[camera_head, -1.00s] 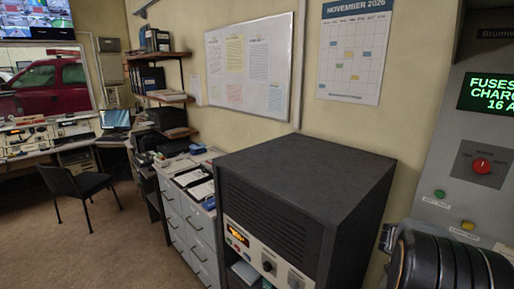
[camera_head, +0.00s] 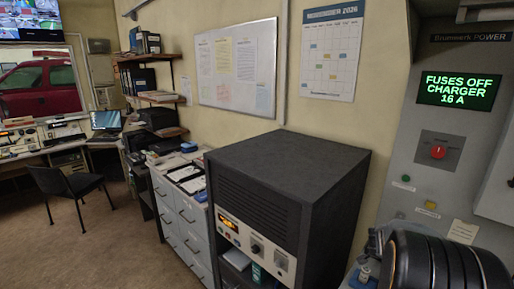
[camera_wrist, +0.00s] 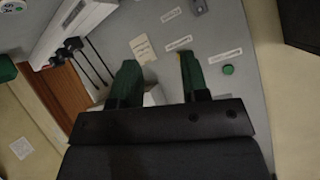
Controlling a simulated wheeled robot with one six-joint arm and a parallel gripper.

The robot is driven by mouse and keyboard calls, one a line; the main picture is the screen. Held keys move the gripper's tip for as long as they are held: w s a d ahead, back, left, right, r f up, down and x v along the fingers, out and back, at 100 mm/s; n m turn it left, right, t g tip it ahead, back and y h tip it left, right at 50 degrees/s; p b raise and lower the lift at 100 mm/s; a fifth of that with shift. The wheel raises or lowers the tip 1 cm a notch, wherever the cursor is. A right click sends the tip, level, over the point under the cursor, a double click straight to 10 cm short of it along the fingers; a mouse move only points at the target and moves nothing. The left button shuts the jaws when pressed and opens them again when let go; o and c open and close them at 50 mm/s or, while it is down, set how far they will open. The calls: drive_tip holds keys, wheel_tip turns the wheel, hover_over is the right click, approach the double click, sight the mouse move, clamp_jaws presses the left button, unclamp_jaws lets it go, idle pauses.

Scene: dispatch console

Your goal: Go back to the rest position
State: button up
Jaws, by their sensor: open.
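My gripper (camera_wrist: 157,85) shows in the wrist view with its two green fingertips apart and nothing between them. It faces the grey power panel (camera_wrist: 245,50), which appears tilted in this view. A green button (camera_wrist: 228,70) is to the right of the fingers, and paper labels are above them. In the head view my gripper is not visible. A dark ribbed part of my arm fills the lower right corner, in front of the power panel (camera_head: 455,140).
A dark equipment cabinet (camera_head: 285,165) stands left of the panel. Grey drawers (camera_head: 180,225) are beyond it. A black chair (camera_head: 70,188) stands by the desk at left. The brown floor (camera_head: 110,255) is clear in front of the drawers.

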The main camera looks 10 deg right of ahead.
drive_tip(key=w+a+f+n+t+y+b, duration=0.15)
drive_tip(key=a+n+y, duration=0.3)
drive_tip(key=a, duration=0.65)
drive_tip(key=a+f+n+t+y+b, duration=0.1)
drive_tip(key=a+f+n+y+b, duration=0.25)
drive_tip(key=a, duration=0.75)
drive_tip(key=s+a+f+n+g+y+b, duration=0.2)
drive_tip(key=s+a+n+b, duration=0.3)
drive_tip(key=s+a+n, duration=0.3)
drive_tip(key=s+a+g, duration=0.1)
drive_tip(key=s+a, duration=0.3)
drive_tip(key=a, duration=0.2)
drive_tip(key=shift+s+a+f+n+g, duration=0.15)
drive_tip(key=shift+f+n+g, duration=0.15)
drive_tip(key=shift+g, duration=0.05)
